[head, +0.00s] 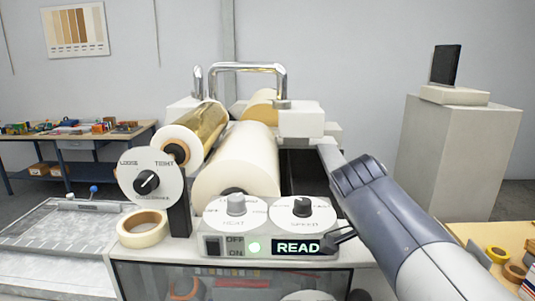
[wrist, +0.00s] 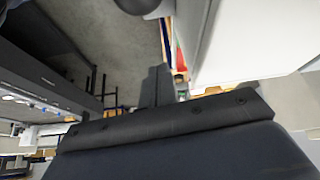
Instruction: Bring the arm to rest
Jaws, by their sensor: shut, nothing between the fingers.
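My arm reaches in from the lower right in the head view. My gripper (head: 338,238) is a small dark shape at the right end of the control panel (head: 224,246), over the end of the lit display (head: 293,247), which reads "READ" with the rest covered. In the wrist view the gripper's dark fingers (wrist: 157,86) are together with nothing between them. I cannot tell whether the gripper touches the panel.
The laminating machine has a large cream roll (head: 240,160), a heat dial (head: 236,205), a speed dial (head: 302,207) and a tension dial (head: 147,183). A tape roll (head: 144,228) lies at left. A pedestal (head: 455,160) and a wooden table (head: 480,235) stand right.

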